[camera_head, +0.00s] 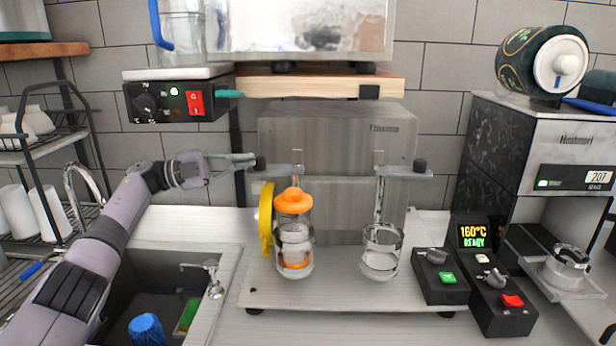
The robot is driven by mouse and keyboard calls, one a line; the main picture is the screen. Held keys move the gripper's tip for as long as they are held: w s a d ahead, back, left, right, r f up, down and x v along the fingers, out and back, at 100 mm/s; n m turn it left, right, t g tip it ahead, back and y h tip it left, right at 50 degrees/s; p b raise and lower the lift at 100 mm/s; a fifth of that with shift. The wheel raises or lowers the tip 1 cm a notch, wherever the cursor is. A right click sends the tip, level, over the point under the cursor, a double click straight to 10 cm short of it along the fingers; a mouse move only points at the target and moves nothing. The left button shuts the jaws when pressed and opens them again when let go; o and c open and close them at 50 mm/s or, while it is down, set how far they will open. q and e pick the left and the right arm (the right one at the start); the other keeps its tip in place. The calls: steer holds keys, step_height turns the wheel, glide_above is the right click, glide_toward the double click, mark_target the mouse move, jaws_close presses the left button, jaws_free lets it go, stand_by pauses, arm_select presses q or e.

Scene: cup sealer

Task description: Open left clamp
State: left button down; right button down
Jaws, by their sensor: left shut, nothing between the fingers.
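The cup sealer (340,187) is a grey metal machine at the middle of the counter, with two clamps on its front. The left clamp (285,171) is a flat grey bar with a black knob at its left end, above an orange-capped glass jar (293,235). The right clamp (402,172) is a similar bar with a black knob at its right end, above an open clear glass jar (381,252). My left gripper (250,159) is shut and empty, its fingertips right beside the left clamp's black knob. I cannot tell whether they touch. My right gripper is not in view.
A yellow round piece (266,220) stands against the capped jar's left side. A sink (150,285) lies at front left. Control boxes (440,277) stand at the sealer's right. A wooden shelf (320,86) and a switch box (178,100) hang above my left gripper.

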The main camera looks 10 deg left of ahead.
arm_select(q)
steer(key=shift+w+f, duration=0.15)
steer(key=shift+f, duration=0.1)
steer(key=r+v, duration=0.1)
steer(key=v, duration=0.6)
steer(key=shift+a+f, duration=0.25)
steer(key=shift+f, duration=0.05)
steer(key=shift+a, duration=0.1)
